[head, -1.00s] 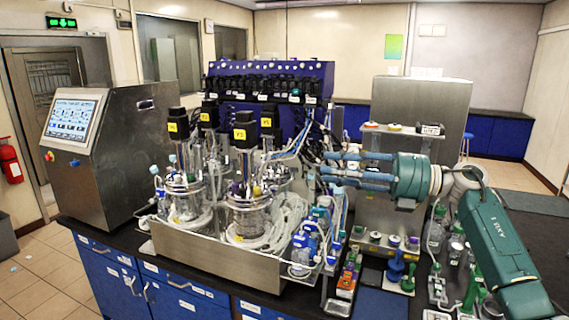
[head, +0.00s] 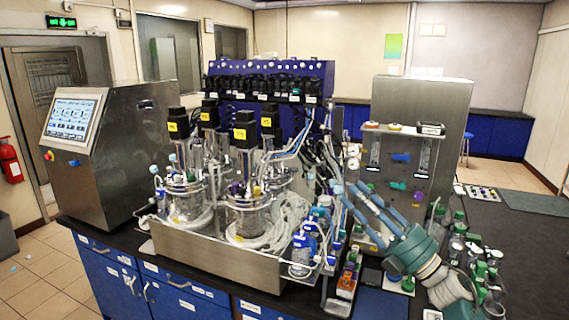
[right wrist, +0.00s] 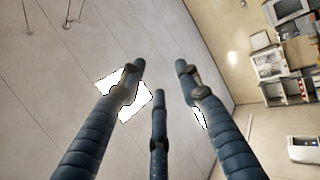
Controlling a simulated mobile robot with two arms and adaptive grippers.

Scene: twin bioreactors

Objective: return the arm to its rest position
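My right gripper (head: 358,200) shows at the right of the bioreactors in the head view, its green wrist low and its blue fingers pointing up and to the left. The fingers are spread apart with nothing between them. In the right wrist view the same fingers (right wrist: 160,85) are apart and empty, with wall and ceiling behind them. My left gripper and arm are not in the head view.
Glass bioreactor vessels (head: 248,205) stand in a steel tray (head: 215,255) left of my gripper. A steel panel with flowmeters (head: 400,160) stands behind it. Several small bottles (head: 470,245) crowd the bench at the right. A control console (head: 110,150) stands at the far left.

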